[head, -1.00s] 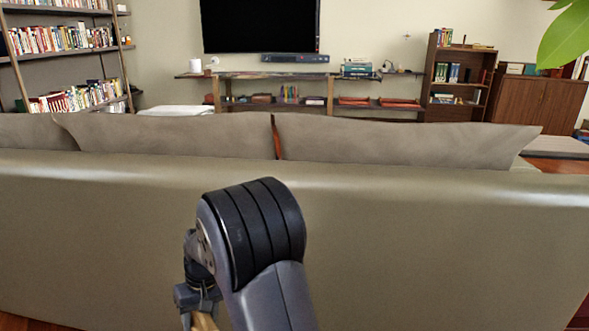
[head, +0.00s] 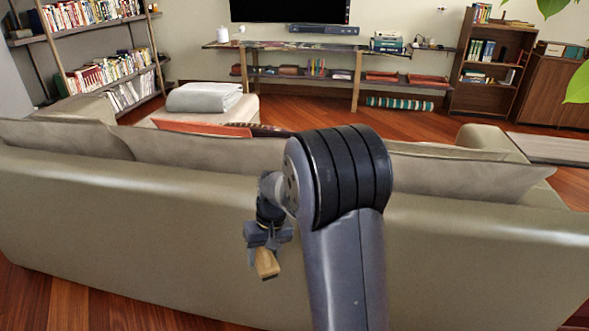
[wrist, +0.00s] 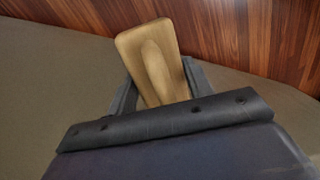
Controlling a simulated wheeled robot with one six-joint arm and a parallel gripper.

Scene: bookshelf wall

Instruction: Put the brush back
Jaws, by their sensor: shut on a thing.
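A tan wooden brush (head: 267,264) is held in my gripper (head: 265,248), which is shut on it. In the head view my gripper hangs low in front of the sofa back, left of my arm's black joint. In the wrist view the brush (wrist: 155,60) shows as a flat wooden piece with a rounded groove, sticking out between the two dark fingers of my gripper (wrist: 160,90). No bristles are visible, and the part of the brush between the fingers is hidden.
The beige sofa (head: 120,240) spans the view close behind my gripper. A bookshelf (head: 100,60) stands at the left, a low console (head: 300,47) under the TV (head: 290,10), and a bookcase (head: 490,60) at the right. Wooden floor (head: 55,300) is clear at lower left.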

